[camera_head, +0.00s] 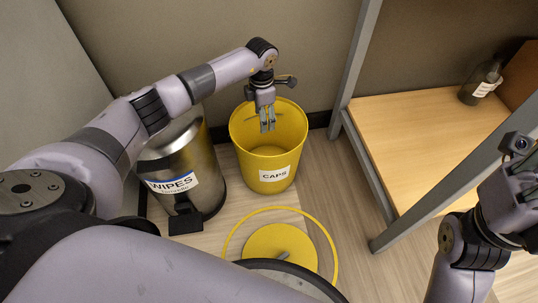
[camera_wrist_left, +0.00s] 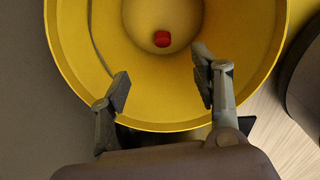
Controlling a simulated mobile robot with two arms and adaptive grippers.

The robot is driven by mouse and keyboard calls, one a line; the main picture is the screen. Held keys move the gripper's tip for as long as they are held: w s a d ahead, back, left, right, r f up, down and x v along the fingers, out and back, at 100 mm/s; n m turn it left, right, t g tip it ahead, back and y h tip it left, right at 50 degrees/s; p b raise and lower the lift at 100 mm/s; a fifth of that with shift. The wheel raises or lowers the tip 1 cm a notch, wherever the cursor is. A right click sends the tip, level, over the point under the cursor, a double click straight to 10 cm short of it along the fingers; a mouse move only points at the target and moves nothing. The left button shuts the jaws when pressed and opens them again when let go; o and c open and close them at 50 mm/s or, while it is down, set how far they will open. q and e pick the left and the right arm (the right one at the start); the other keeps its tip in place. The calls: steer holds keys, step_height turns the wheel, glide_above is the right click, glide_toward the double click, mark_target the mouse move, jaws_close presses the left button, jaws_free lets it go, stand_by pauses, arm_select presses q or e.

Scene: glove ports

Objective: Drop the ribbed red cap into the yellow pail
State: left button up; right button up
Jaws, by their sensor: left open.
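The yellow pail (camera_head: 267,172) labelled CAPS stands on the floor in the middle of the head view. It also fills the left wrist view (camera_wrist_left: 255,95), seen from above. The red cap (camera_wrist_left: 162,39) lies inside the pail on its bottom, apart from my fingers; it does not show in the head view. My left gripper (camera_head: 267,126) is open and empty, pointing down over the pail's mouth; its spread fingers also show in the left wrist view (camera_wrist_left: 162,84). My right gripper is at the right edge of the head view, its fingers not clearly shown.
A steel bin (camera_head: 182,160) labelled WIPES stands left of the pail. A yellow lid (camera_head: 262,243) lies on the floor in front, inside a yellow ring. A wooden bench (camera_head: 415,130) with a grey frame is at the right, with a dark bottle (camera_head: 479,86) on it.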

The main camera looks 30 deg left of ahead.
arm_select(q)
step_height(320, 180, up, 12)
stand_by(0.4)
stand_by(0.4)
